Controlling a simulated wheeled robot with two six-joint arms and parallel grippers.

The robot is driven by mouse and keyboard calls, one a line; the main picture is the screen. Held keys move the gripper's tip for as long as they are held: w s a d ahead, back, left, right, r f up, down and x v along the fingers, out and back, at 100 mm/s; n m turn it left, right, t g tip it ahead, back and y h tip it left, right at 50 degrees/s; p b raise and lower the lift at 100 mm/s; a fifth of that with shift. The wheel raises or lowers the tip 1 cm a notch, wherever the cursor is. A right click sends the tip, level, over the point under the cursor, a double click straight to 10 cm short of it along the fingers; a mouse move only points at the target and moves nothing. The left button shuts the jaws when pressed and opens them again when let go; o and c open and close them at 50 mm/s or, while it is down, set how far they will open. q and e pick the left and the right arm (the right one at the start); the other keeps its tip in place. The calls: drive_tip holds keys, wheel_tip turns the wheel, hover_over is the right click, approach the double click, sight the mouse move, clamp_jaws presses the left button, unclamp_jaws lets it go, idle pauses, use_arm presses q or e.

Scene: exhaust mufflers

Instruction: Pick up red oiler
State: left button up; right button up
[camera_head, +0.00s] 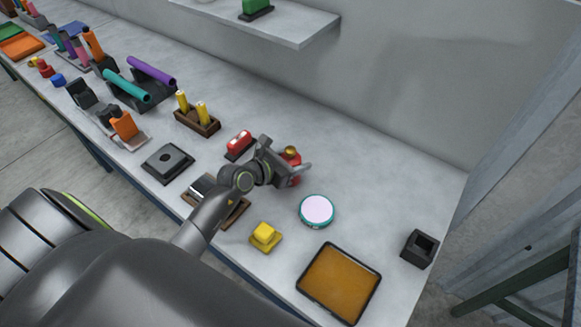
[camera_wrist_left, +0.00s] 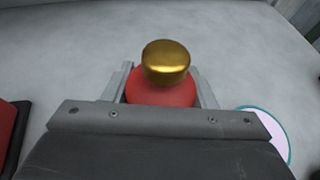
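The red oiler (camera_head: 295,172) has a rounded red body and a brass-coloured cap. It is on the right half of the table in the head view, partly hidden by my left gripper (camera_head: 292,164). In the left wrist view the oiler (camera_wrist_left: 163,95) is centred, with its brass cap nearest the camera. The left gripper's fingers (camera_wrist_left: 163,92) stand on either side of the red body, close to it. I cannot tell whether they press on it. The oiler's base is hidden. My right gripper is not in view.
A round teal-rimmed disc (camera_head: 317,210) lies just right of the oiler. A red block on a dark base (camera_head: 239,145) is to the left. A yellow piece (camera_head: 265,236), an orange-filled tray (camera_head: 340,283) and a black square holder (camera_head: 419,248) lie nearer. The table behind the oiler is clear.

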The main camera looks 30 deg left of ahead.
use_arm(q)
drive_tip(key=shift+c, duration=1.4)
drive_tip(key=shift+r, duration=0.1)
